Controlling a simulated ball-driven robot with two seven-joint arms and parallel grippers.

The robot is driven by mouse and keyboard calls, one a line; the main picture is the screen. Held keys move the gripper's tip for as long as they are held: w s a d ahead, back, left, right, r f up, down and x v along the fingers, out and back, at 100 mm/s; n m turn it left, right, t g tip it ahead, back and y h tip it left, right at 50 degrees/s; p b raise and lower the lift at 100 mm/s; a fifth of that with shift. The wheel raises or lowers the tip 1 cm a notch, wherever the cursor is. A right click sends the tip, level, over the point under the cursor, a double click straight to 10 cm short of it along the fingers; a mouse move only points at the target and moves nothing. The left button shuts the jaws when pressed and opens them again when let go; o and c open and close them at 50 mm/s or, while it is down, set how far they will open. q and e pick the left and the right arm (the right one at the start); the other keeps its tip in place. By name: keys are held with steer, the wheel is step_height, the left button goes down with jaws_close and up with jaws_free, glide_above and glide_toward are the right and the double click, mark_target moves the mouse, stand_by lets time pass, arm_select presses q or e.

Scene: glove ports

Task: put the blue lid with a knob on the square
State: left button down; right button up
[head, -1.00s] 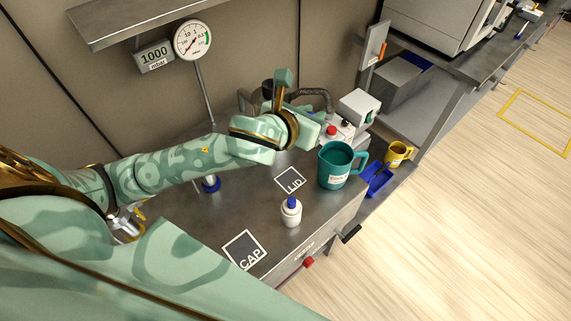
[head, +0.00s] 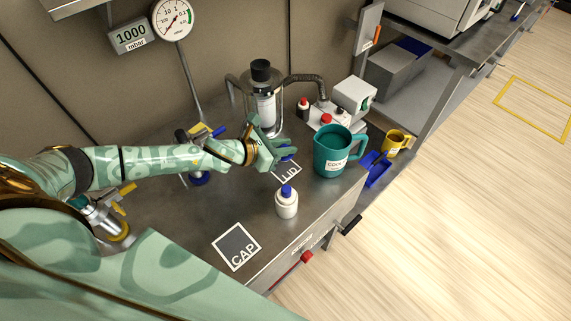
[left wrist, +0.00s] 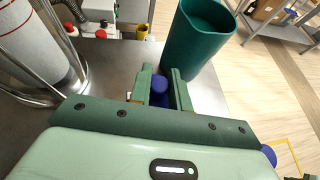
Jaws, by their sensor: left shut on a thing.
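My left gripper (head: 283,148) is shut on the blue lid (head: 287,157), which shows only in part between and below the fingers. In the left wrist view the lid's blue knob (left wrist: 159,83) is between the two fingertips (left wrist: 163,88). The gripper and lid are over or at the black square marked LID (head: 287,173), whose far part they hide. I cannot tell whether the lid touches the table. My right gripper is not in view.
A teal mug (head: 331,152) stands close to the right of the gripper. A white bottle with a blue cap (head: 287,203) stands in front. A CAP square (head: 237,246) lies at the near left. A glass vessel (head: 262,105) in a metal frame stands behind.

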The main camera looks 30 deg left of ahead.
arm_select(q)
step_height(320, 180, down, 6)
steer(key=shift+r+b, duration=0.1)
steer(key=shift+b, duration=1)
steer(key=c, duration=1.3)
jaws_free()
steer(key=shift+r, duration=0.2)
steer(key=p+v, duration=0.3)
steer(key=v, duration=0.9)
steer(key=shift+a+f, duration=0.1)
steer(key=shift+f, duration=0.05)
